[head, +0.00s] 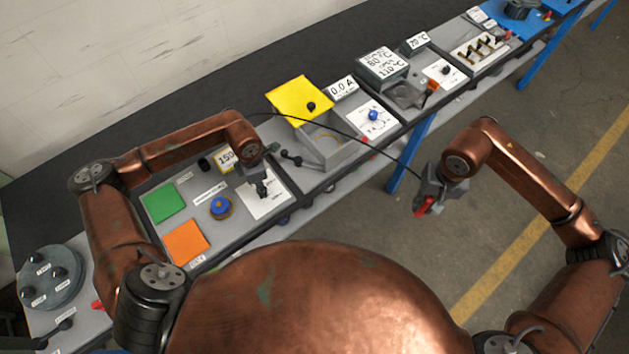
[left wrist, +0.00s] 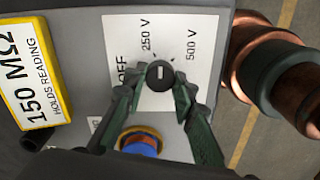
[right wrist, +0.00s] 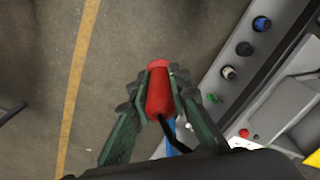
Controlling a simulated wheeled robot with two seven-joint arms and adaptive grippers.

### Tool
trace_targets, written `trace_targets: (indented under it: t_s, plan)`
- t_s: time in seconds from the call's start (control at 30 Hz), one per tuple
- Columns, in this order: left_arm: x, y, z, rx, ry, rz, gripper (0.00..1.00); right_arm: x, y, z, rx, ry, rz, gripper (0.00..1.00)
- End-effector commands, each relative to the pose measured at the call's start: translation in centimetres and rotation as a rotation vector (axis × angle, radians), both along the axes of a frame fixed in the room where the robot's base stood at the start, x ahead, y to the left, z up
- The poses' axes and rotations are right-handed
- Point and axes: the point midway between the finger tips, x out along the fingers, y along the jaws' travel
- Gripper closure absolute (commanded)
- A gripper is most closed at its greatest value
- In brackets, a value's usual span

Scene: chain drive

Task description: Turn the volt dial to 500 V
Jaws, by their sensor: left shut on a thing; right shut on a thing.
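The volt dial (left wrist: 160,76) is a small black knob with a short pale mark, on a white plate (left wrist: 192,22) printed OFF, 250 V and 500 V. Which label the mark points to I cannot tell. My left gripper (left wrist: 157,88) has its fingers on either side of the knob, shut on it. In the head view my left gripper (head: 262,188) is over the white plate (head: 280,204), and hides the knob. My right gripper (head: 427,205) is shut on a red probe (right wrist: 160,92) with a black cable, held over the floor in front of the bench.
Beside the dial are a yellow-framed 150 MΩ display (left wrist: 28,75) and a blue knob (head: 220,206). Green (head: 164,202) and orange (head: 186,242) pads lie further left. A black cable runs from the bench to the probe. Open floor lies right of the bench.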

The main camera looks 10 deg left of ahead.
Motion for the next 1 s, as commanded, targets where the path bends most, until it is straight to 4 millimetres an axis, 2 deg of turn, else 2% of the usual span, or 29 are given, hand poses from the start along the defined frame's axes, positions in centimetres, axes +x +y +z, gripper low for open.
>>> trace_targets:
  t_s: [0.03, 0.5, 0.8, 1.0]
  plan:
    - [0.2, 0.1, -0.4, 0.003, -0.004, -0.044, 0.99, 0.0, 0.0, -1.2, 0.000, 0.002, 0.000, 1.00]
    - [0.2, 0.0, -0.4, 0.000, -0.003, -0.488, 0.99, 0.1, 0.0, -6.6, 0.000, 0.017, 0.000, 1.00]
    - [0.2, 0.0, -0.2, 0.000, -0.004, -0.720, 0.99, 0.2, 0.0, -9.2, 0.000, 0.026, 0.000, 1.00]
    - [0.2, 0.0, -0.1, -0.001, -0.003, -0.818, 0.99, 0.2, 0.0, -10.2, 0.000, 0.030, 0.000, 1.00]
